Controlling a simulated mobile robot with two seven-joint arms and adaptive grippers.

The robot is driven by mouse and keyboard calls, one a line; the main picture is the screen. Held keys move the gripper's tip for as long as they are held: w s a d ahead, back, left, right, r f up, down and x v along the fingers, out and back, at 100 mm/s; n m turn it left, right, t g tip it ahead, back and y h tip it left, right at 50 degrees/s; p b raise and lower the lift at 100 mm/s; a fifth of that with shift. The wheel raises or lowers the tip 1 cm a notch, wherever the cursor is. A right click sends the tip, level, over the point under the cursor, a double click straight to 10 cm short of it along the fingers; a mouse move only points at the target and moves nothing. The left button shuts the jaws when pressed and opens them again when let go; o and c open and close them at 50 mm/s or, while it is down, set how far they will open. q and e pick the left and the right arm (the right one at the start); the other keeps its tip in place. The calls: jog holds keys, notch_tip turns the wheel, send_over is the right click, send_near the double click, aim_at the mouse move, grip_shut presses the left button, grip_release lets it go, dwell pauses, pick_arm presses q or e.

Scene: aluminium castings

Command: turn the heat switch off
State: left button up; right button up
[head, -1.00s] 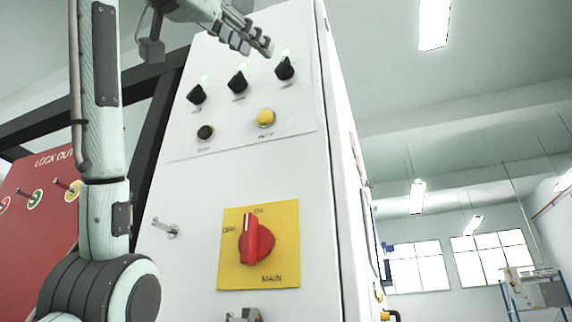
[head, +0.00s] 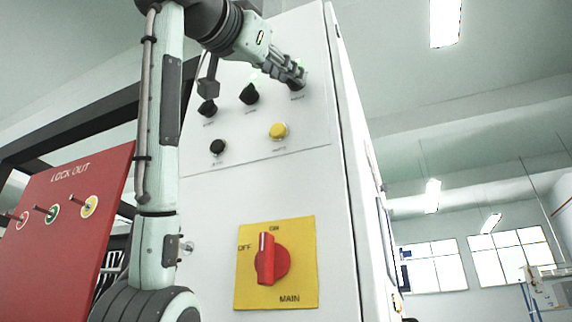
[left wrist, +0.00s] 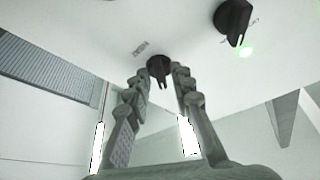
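My left gripper (head: 298,75) is at the right-hand black knob (head: 297,86) in the top row of a white cabinet's panel. In the left wrist view, the two fingers of the left gripper (left wrist: 160,70) stand on either side of that black knob (left wrist: 158,68), with its narrow grip between them. They look spread around it, not closed on the grip. The small label by the knob is too blurred to read, so I cannot confirm it is the heat switch. The fingers partly hide this knob in the head view. My right gripper is not in view.
A middle knob (head: 249,94) and a left knob (head: 207,108) share the row; green lights glow there. Below are a black button (head: 217,147), a yellow button (head: 278,131) and a red main switch (head: 271,259) on a yellow plate. A red lockout board (head: 70,225) stands left.

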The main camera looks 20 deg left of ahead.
pick_arm(q)
grip_shut()
jog(key=shift+n, duration=0.3)
jog(key=shift+d+r+n+y+b, duration=0.15)
jog(key=shift+n+y+b, duration=0.3)
jog(key=shift+n+y, duration=1.7)
jog(key=shift+d+f+n+y+b, duration=0.15)
jog(key=shift+n+y+b, duration=0.55)
jog(key=shift+n, duration=2.75)
jog(key=shift+d+r+n+y+b, duration=0.1)
jog(key=shift+d+n+y+b, duration=0.15)
jog(key=shift+n+y, duration=2)
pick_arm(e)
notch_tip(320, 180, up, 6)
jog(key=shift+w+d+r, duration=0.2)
pick_arm(q)
jog(key=shift+n+h, duration=0.6)
jog(key=shift+n, duration=0.15)
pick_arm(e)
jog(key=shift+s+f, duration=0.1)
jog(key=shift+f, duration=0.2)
